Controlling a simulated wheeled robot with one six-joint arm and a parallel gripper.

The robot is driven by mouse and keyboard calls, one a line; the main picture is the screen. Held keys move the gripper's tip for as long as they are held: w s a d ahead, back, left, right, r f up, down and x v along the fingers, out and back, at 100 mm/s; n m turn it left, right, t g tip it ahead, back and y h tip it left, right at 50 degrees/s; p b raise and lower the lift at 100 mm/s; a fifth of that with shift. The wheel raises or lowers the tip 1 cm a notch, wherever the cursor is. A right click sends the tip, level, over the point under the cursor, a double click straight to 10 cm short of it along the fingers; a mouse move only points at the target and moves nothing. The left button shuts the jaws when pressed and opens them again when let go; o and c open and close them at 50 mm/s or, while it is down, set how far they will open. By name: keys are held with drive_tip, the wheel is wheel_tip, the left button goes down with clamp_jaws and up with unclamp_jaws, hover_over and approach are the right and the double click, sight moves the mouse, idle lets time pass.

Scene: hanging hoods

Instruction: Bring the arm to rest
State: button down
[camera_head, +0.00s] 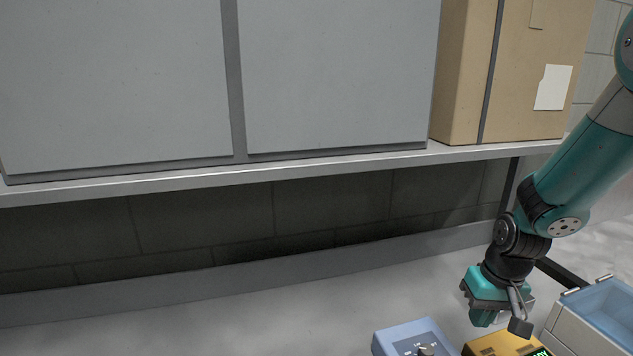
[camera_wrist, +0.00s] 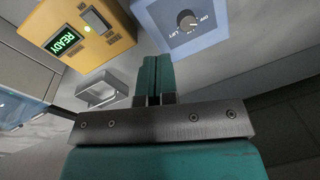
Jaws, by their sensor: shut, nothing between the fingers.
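My teal arm comes in from the right side of the head view and bends down toward the bench. My gripper (camera_head: 482,318) hangs at its end above the bench, behind the yellow box. In the wrist view my gripper (camera_wrist: 151,62) shows its two teal fingers pressed together, with nothing between them. The fingers point toward a blue control box (camera_wrist: 193,22) with a dark knob, and seem apart from it. A yellow box (camera_wrist: 85,28) with a green READY display is to the left of the fingers.
The blue box (camera_head: 412,338) and yellow box (camera_head: 500,346) stand at the bottom edge of the head view. A blue-lined bin (camera_head: 588,318) is at the lower right. A shelf (camera_head: 300,166) with grey panels and a cardboard box (camera_head: 520,75) overhangs the bench. The bench's left is clear.

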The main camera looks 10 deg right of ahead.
drive_tip(key=s+a+r+n+y+b, duration=0.1)
drive_tip(key=s+a+r+n, duration=0.25)
drive_tip(key=a, duration=0.45)
drive_tip(key=s+a+r+n+y+b, duration=0.1)
drive_tip(key=s+a+r+n+b, duration=0.1)
drive_tip(key=s+a+r, duration=0.45)
drive_tip(key=s+a+r+n+y, duration=0.1)
drive_tip(key=s+a+r+n, duration=0.1)
drive_tip(key=s+a, duration=0.4)
drive_tip(key=shift+s+a+r+n+g+b, duration=0.2)
drive_tip(key=shift+s+a+n+g+b, duration=0.2)
drive_tip(key=shift+s+n, duration=0.45)
drive_tip(key=shift+s, duration=0.1)
